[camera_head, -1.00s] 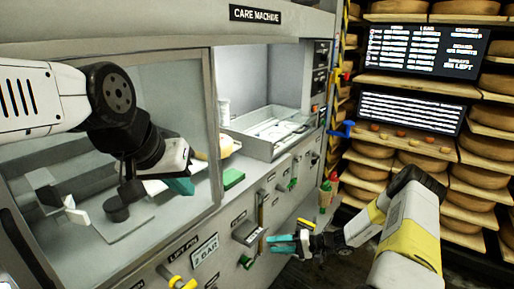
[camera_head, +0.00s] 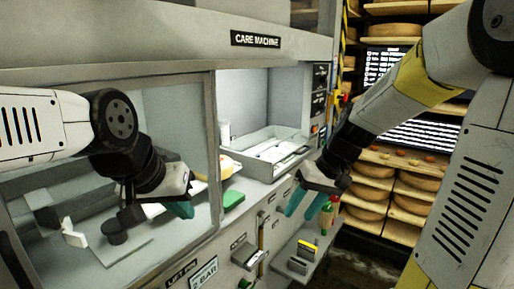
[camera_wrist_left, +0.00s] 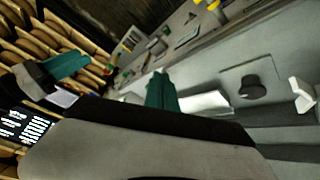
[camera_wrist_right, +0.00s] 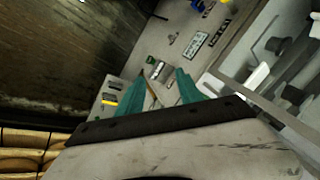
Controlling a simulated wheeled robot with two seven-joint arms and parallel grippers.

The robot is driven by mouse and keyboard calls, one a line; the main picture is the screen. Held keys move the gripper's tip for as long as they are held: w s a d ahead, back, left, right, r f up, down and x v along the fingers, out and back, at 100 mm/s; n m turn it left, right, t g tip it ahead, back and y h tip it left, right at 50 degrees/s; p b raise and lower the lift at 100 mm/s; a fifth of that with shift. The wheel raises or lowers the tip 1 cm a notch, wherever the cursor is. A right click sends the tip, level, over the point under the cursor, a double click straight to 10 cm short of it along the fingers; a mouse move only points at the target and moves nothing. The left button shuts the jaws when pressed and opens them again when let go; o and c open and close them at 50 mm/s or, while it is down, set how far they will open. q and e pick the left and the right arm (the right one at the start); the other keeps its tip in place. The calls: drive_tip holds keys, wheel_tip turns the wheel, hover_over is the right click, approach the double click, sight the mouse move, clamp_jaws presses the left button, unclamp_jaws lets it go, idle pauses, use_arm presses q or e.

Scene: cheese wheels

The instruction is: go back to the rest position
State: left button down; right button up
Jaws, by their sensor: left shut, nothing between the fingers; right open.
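My left gripper (camera_head: 180,209) has teal fingers pressed together. It hangs empty in front of the machine's glass panel at the left of the head view; its fingers also show in the left wrist view (camera_wrist_left: 160,92). My right gripper (camera_head: 308,206) points down in front of the machine's right part, raised above a small ledge. Its teal fingers stand apart with nothing between them, also in the right wrist view (camera_wrist_right: 155,90). My right arm fills the right side of the head view.
The care machine (camera_head: 120,55) fills the left and middle, with an open tray bay (camera_head: 262,150) and a green block (camera_head: 233,200) on its edge. Shelves of cheese wheels (camera_head: 367,190) and screens stand behind my right arm. A ledge (camera_head: 318,250) holds small items.

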drive_tip(key=s+d+r+m+t+h, duration=0.1)
drive_tip(key=s+d+r+t+h, duration=0.1)
drive_tip(key=s+r, duration=0.5)
drive_tip(key=s+d+t, duration=0.1)
drive_tip(key=s+t, duration=0.1)
drive_tip(key=s, duration=0.2)
drive_tip(key=shift+r+m+t, duration=0.3)
drive_tip(key=shift+r, duration=0.1)
drive_tip(key=shift+s+d, duration=0.1)
